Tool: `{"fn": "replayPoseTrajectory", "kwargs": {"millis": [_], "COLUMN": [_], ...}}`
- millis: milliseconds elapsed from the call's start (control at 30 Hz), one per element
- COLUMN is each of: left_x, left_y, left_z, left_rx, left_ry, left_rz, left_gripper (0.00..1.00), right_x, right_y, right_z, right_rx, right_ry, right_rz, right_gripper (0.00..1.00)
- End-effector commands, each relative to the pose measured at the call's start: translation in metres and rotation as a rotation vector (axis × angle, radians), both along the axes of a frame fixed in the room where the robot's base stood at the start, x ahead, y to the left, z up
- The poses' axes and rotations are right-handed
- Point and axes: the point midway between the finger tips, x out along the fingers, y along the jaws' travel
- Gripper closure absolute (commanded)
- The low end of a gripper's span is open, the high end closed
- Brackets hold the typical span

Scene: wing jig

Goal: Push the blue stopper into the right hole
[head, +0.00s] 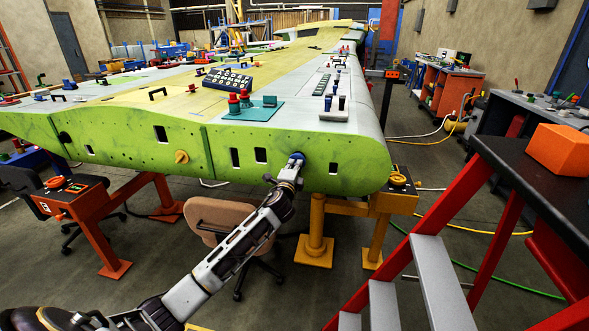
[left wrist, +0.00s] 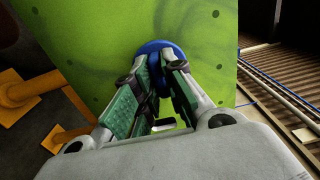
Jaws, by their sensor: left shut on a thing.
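The blue stopper (head: 297,156) is at the right part of the green front face of the wing (head: 230,150). My left gripper (head: 293,165) reaches up to it from below and is shut on it. In the left wrist view the blue stopper (left wrist: 157,52) shows as a round disc against the green panel (left wrist: 215,45), with the fingers of my left gripper (left wrist: 158,75) closed around its near part. The right hole is not visible where the stopper sits; I cannot tell how deep the stopper is. My right gripper is not in view.
An orange knob (head: 181,157) sticks out further left. A red-framed stepladder (head: 425,270) stands at the right. A tan chair (head: 228,222) stands under the wing.

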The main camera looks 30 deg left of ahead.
Motion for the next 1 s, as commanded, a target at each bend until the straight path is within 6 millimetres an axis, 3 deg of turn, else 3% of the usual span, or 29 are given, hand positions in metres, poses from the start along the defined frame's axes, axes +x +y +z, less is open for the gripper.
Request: {"fn": "replayPoseTrajectory", "kwargs": {"millis": [1000], "left_x": [0.018], "left_y": [0.004], "left_z": [0.001], "left_rx": [0.000], "left_ry": [-0.001], "left_rz": [0.000], "left_gripper": [1.00], "right_x": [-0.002], "right_y": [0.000], "right_z": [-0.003], "right_rx": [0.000], "right_ry": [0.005], "right_rz": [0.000], "right_gripper": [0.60]}}
